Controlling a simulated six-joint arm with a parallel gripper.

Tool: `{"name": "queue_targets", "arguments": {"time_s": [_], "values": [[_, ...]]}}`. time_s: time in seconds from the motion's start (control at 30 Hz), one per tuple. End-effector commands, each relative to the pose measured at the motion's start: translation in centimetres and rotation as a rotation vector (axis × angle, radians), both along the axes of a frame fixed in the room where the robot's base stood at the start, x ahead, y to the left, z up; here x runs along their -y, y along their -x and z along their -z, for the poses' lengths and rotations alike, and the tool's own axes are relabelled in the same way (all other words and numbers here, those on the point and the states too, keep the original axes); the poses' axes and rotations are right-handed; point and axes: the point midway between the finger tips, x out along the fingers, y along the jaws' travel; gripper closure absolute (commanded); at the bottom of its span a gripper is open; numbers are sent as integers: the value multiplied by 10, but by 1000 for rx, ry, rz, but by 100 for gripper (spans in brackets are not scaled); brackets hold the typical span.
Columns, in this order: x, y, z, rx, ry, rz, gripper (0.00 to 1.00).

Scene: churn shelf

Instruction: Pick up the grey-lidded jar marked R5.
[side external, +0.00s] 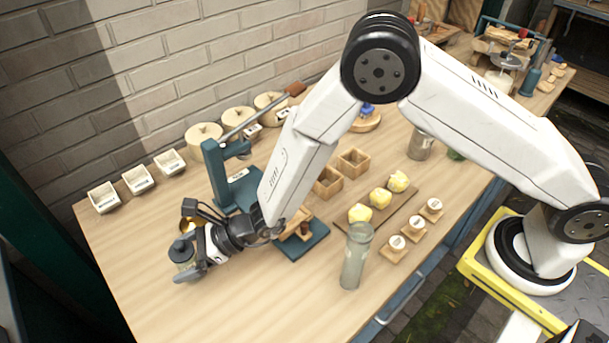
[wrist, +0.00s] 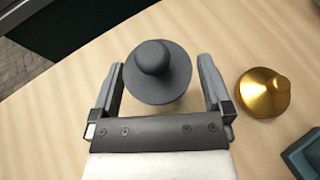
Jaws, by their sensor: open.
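The grey-lidded jar (side external: 183,253) stands upright near the left end of the wooden table. In the wrist view its dark grey lid with a round knob (wrist: 158,74) shows from above, and the lid hides most of the body. No R5 mark is readable in either view. My gripper (side external: 186,262) is open. In the wrist view the open fingers of my gripper (wrist: 162,85) lie one on each side of the lid, with a gap on both sides. The jar sits between the fingers, toward their tips, and is not clamped.
A brass-coloured domed piece (wrist: 264,92) stands right of the right finger. A teal press stand (side external: 217,175) with a lever is behind my gripper. The table's front left is clear.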

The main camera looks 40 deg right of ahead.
Motion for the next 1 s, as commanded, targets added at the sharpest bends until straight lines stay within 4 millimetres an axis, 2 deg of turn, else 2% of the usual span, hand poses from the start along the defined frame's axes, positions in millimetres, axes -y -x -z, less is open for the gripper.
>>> {"name": "queue_targets", "arguments": {"time_s": [0.43, 0.47, 0.7, 0.77, 1.0], "values": [[0, 0, 0, 1, 0, 0, 0], [0, 0, 0, 1, 0, 0, 6], [0, 0, 0, 1, 0, 0, 83], [0, 0, 0, 1, 0, 0, 100], [0, 0, -1, 2, -1, 0, 100]]}}
